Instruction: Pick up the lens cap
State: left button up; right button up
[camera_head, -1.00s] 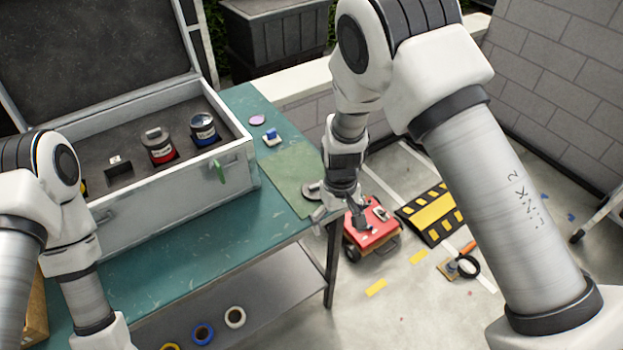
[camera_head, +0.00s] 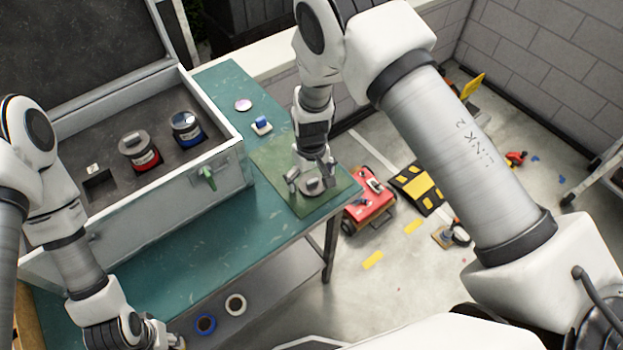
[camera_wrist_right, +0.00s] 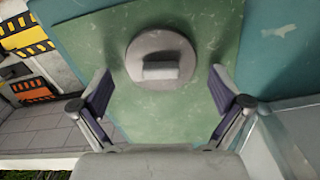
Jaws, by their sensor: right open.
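The lens cap is a grey disc (camera_head: 312,187) with a raised bar on top. It lies flat on a green mat (camera_head: 335,195) at the table's right end. In the right wrist view the lens cap (camera_wrist_right: 162,62) sits ahead of and between my open fingers, touching neither. My right gripper (camera_head: 311,176) is open over the mat, right at the cap in the head view; its fingertips also show in the right wrist view (camera_wrist_right: 160,92). My left gripper (camera_head: 165,340) is at the bottom edge, partly cut off, and its jaws are unclear.
An open case (camera_head: 225,175) with red and blue lens-like cylinders stands left on the teal table (camera_head: 215,250). A blue-and-white block (camera_head: 262,126) and a pinkish disc (camera_head: 243,105) lie behind the mat.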

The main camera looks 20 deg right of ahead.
jog(key=shift+s+r, duration=0.1)
jog(key=shift+s, duration=0.05)
jog(key=shift+s+r, duration=0.15)
jog(key=shift+s, duration=0.05)
jog(key=c, duration=0.3)
jog(key=shift+s, duration=0.1)
jog(key=c, duration=0.8)
jog(key=shift+r, duration=0.1)
